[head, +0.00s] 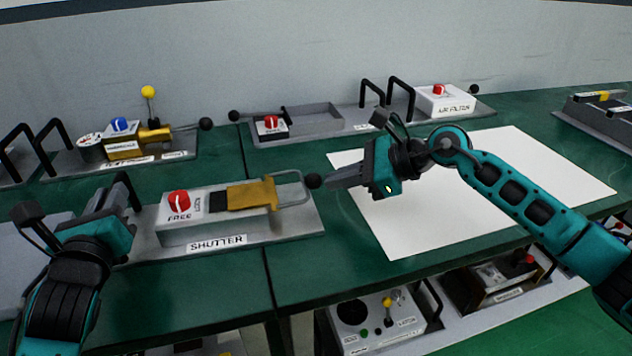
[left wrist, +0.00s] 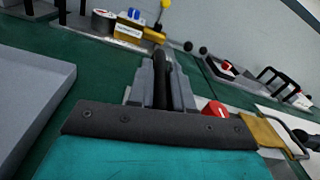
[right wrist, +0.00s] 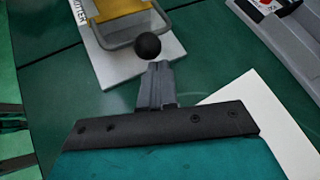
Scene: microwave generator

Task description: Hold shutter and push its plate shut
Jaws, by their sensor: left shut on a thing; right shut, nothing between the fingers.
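The shutter (head: 172,234) is a grey base with a front label, a red knob (head: 179,202) marked FREE and LOCK, and a brass plate (head: 251,194) beside a dark opening. A wire handle with a black ball (head: 313,181) extends right from the plate. My left gripper (head: 112,196) is shut on the black handle (left wrist: 161,80) at the shutter's left end. My right gripper (head: 331,181) is shut and empty, its tips at the black ball; the ball shows just beyond the tips in the right wrist view (right wrist: 147,46). I cannot tell whether they touch.
A white sheet (head: 440,225) lies under my right arm. Behind stand a unit with a blue knob (head: 120,124) and yellow ball lever, a grey tray unit (head: 310,117), and a white box with a red knob (head: 446,101). More units sit on a shelf below.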

